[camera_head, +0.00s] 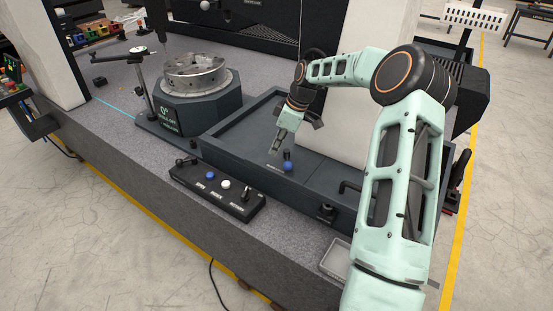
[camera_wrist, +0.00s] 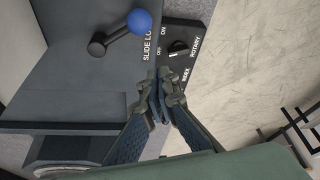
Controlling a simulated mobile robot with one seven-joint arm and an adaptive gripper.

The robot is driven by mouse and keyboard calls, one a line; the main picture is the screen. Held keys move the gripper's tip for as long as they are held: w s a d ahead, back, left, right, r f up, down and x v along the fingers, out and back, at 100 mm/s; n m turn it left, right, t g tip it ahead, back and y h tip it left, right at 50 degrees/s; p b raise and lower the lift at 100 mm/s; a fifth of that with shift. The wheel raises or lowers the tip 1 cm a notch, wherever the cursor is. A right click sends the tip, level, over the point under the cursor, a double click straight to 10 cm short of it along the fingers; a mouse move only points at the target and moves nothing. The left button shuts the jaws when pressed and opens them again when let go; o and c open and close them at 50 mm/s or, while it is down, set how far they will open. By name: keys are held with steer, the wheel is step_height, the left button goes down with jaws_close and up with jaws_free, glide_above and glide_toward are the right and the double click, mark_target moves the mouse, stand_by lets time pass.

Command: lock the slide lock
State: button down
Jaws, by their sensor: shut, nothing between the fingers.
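The slide lock is a short black lever with a blue ball knob (camera_wrist: 140,22), turning on a round black pivot (camera_wrist: 97,48) in the wrist view. The lever slants up and right from the pivot, its ball near the upper end of the SLIDE LOCK label, which has ON above OFF. In the head view the blue knob (camera_head: 288,167) shows on the dark machine bed. My gripper (camera_wrist: 164,84) is shut and empty, below and right of the lever in the wrist view, apart from it. In the head view my gripper (camera_head: 275,150) is just left of the knob.
A black ROTARY/INDEX knob (camera_wrist: 179,47) sits close to my fingertips in the wrist view. A control box (camera_head: 217,190) with a blue and a white button stands in front of the bed. A round chuck (camera_head: 195,72) stands at the back left.

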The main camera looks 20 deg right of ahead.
steer(key=v, duration=0.5)
steer(key=shift+w+d+r, duration=0.1)
steer(key=shift+r, duration=0.25)
